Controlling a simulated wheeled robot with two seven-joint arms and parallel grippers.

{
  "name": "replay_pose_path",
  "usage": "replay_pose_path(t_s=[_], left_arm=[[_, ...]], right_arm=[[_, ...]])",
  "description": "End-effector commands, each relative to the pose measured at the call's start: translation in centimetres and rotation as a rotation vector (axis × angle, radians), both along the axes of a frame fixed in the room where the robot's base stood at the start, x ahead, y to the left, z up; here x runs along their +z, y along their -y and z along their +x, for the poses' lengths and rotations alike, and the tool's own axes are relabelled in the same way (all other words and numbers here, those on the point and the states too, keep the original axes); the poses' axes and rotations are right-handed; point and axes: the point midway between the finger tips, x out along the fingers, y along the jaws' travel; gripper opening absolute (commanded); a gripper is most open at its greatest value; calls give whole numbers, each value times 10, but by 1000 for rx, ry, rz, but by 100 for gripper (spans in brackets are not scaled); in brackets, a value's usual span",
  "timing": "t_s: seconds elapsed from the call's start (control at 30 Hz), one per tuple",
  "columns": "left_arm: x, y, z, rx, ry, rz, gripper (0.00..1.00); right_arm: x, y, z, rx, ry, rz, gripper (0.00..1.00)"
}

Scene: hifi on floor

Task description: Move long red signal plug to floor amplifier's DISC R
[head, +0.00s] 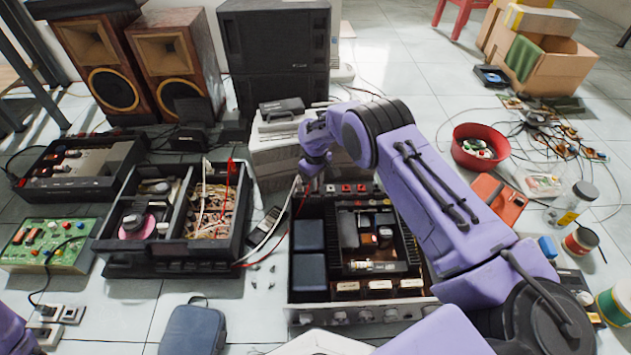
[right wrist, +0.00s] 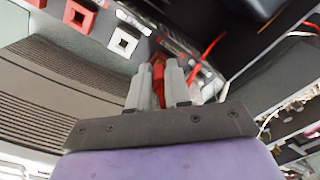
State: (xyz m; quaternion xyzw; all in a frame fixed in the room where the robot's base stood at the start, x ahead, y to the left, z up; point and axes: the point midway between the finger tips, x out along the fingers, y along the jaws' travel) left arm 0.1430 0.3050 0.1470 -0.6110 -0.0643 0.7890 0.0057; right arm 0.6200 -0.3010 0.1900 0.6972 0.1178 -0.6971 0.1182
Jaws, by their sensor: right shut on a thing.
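My right gripper (head: 311,178) is at the back left edge of the open floor amplifier (head: 299,318). In the right wrist view, the gripper (right wrist: 158,82) is shut on a red plug (right wrist: 158,76), held between its grey fingers. A row of sockets runs along the amplifier's back panel; a red socket (right wrist: 78,14) and a white socket (right wrist: 123,42) show to the left of the plug. I cannot read labels, and the fingers hide whether the plug's tip touches a socket. A red cable (head: 270,248) runs from near the gripper toward the left chassis. My left gripper is out of view.
An open chassis with wires (head: 170,258) stands left of the amplifier. Behind are a grey box (head: 275,160) and a black unit (head: 273,55). A remote (head: 265,228) lies between the chassis. A red bowl (head: 463,152) stands on the right.

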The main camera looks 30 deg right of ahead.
Motion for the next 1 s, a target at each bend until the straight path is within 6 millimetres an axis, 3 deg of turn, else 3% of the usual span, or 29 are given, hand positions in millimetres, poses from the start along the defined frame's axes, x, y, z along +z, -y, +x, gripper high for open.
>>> replay_pose_path(t_s=[0.17, 0.2, 0.3, 0.6, 0.73, 0.8, 0.83, 1.0], left_arm=[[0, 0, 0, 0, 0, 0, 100], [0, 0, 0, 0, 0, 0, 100], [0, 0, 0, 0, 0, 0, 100], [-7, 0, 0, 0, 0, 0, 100], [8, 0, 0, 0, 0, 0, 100], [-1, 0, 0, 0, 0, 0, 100], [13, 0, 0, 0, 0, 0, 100], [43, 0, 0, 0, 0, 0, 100]], right_arm=[[0, 0, 0, 0, 0, 0, 0], [0, 0, 0, 0, 0, 0, 21], [0, 0, 0, 0, 0, 0, 48], [1, -1, 0, 2, -1, 0, 48], [25, -1, 0, 1, -1, 0, 48], [24, -1, 2, 1, 0, 0, 48], [38, -1, 2, 1, 0, 1, 48], [68, -1, 1, 0, 0, 1, 48]])
